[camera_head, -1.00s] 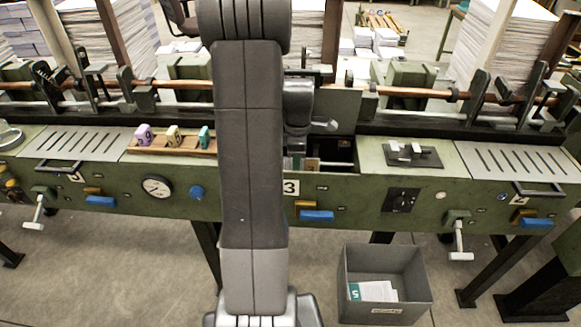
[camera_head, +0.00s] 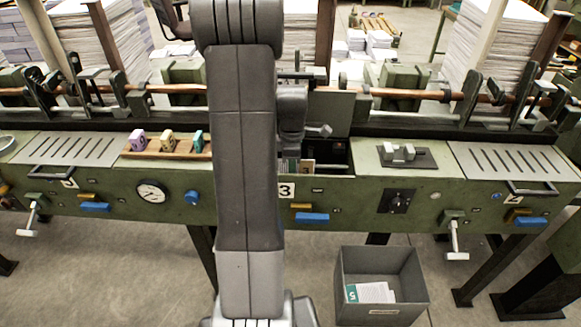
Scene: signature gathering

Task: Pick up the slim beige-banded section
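A small block with a beige face (camera_head: 167,142) stands on a wooden rack (camera_head: 150,155) on the green machine, between a purple block (camera_head: 138,142) and a teal block (camera_head: 197,141). In the open well in the machine's middle, upright pieces show beside my arm, one with a brownish-beige face (camera_head: 308,166); they are too small and partly covered to identify. I cannot tell which of these is the slim beige-banded section. My arm runs up the middle of the view, its wrist bent down over the well's left side. My gripper's fingers are hidden behind the arm.
A grey bin (camera_head: 382,290) holding white sheets and a teal-marked piece (camera_head: 352,293) stands on the floor. A raised lid (camera_head: 334,112) stands behind the well. Slotted plates (camera_head: 508,162) lie at both sides. A dark rail with levers runs along the back.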

